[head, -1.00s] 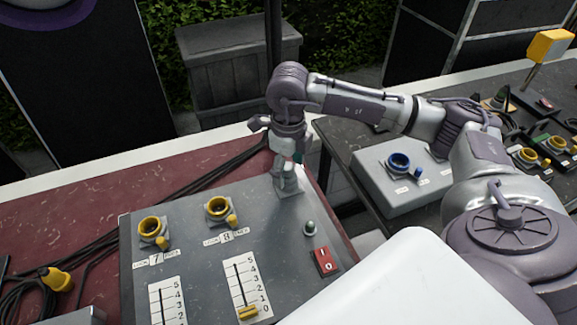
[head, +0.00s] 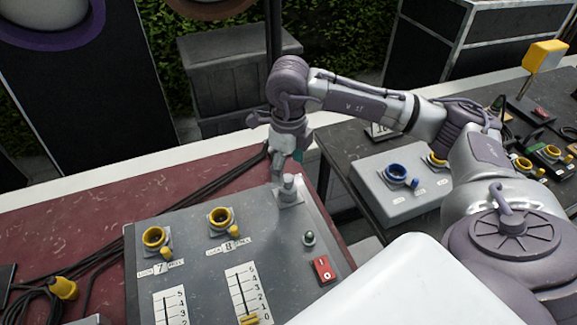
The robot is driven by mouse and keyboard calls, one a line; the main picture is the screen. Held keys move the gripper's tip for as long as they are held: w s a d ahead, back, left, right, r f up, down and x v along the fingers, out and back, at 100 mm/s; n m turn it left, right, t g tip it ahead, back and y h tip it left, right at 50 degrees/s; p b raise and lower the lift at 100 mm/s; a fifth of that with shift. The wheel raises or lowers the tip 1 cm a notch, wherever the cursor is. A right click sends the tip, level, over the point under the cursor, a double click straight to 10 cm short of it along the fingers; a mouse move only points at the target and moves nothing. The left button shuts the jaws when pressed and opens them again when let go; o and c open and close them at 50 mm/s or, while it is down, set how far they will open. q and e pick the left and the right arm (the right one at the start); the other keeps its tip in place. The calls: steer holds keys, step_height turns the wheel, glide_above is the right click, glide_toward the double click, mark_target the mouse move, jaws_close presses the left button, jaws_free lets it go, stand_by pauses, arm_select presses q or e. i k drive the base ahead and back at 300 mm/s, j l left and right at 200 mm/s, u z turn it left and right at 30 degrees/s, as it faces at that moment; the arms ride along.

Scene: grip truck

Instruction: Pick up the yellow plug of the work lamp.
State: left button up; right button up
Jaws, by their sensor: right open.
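A yellow plug (head: 63,288) on a black cable lies on the dark red table at the lower left, left of the grey control panel. A lamp with a yellow head (head: 545,55) stands on the dark table at the upper right; I cannot trace whether the plug's cable runs to it. My right gripper (head: 284,172) points down over the panel's far right corner, just behind a grey upright knob. It is open and looks empty, far to the right of the plug. The gap between its fingers is hard to see. My left gripper is not in view.
The grey control panel (head: 200,275) has yellow sockets, sliders and a red switch. The grey knob (head: 288,188) stands close to my gripper. Black cables (head: 200,187) cross the red table behind the panel. A light grey box with a blue socket (head: 398,172) stands right.

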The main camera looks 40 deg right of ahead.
mark_target(65, 290)
steer(key=k+j, duration=0.15)
steer(key=k, duration=0.35)
steer(key=k+j, duration=0.2)
steer(key=k, duration=0.25)
steer(key=k+j, duration=0.15)
steer(key=k, duration=0.35)
